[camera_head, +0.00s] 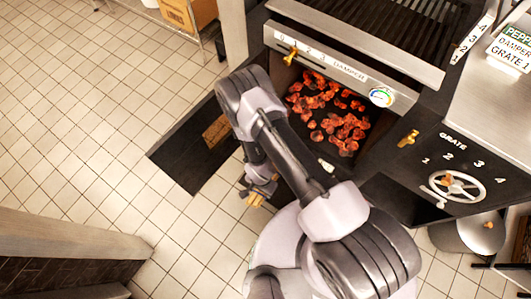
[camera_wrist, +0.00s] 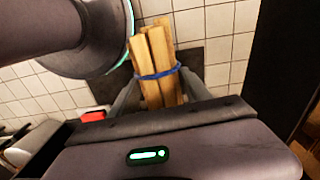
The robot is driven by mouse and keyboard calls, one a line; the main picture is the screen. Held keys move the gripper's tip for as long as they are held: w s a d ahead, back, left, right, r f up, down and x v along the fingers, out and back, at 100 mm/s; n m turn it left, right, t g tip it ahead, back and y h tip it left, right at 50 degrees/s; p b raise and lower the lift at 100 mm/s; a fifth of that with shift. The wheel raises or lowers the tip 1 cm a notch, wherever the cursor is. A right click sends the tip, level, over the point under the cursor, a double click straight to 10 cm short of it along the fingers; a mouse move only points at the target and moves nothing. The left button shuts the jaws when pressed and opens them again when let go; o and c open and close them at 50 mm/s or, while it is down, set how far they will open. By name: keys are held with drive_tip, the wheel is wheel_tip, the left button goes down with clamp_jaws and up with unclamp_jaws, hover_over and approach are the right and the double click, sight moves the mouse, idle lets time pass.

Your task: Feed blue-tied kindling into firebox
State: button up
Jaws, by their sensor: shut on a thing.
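My gripper (camera_head: 259,187) is shut on the blue-tied kindling, a bundle of pale split sticks (camera_wrist: 150,52) with a blue band around its middle in the wrist view. In the head view only a small part of the kindling (camera_head: 256,199) shows below the gripper, above the tiled floor. The firebox (camera_head: 376,117) stands open to the upper right of the gripper, with glowing orange coals (camera_head: 345,128) inside. My arm hides the left part of its opening. The bundle is outside the firebox.
A dark flat panel (camera_head: 178,158) with a brown patch lies left of my arm. A damper scale (camera_head: 348,71), a gauge (camera_head: 381,97) and a grate handwheel (camera_head: 455,187) are on the stove. A wooden-topped structure (camera_head: 70,232) stands lower left. Tiled floor (camera_head: 85,120) is clear at left.

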sight(263, 197)
drive_tip(key=shift+s+d+f+m, duration=0.15)
drive_tip(key=shift+s+f+m, duration=0.15)
drive_tip(key=shift+s+f, duration=0.9)
drive_tip(key=shift+d+f, duration=0.1)
drive_tip(key=w+d+f+b, duration=0.2)
drive_tip(key=w+d+b, duration=0.1)
drive_tip(key=w+d, duration=0.5)
drive_tip(key=w+d+f+b, duration=0.1)
drive_tip(key=w+d+b, duration=0.3)
drive_tip(key=w+d, duration=0.4)
drive_tip(key=w+d+f+b, duration=0.2)
drive_tip(key=w+d+b, duration=0.2)
drive_tip(key=w, duration=1.3)
drive_tip(key=shift+d+f, duration=0.2)
drive_tip(key=shift+d, duration=0.75)
drive_tip(key=shift+d+f, duration=0.15)
drive_tip(key=shift+d, duration=0.8)
drive_tip(key=shift+w+d, duration=0.35)
drive_tip(key=shift+w, duration=0.05)
drive_tip(key=o, duration=1.7)
drive_tip(key=shift+o, duration=0.2)
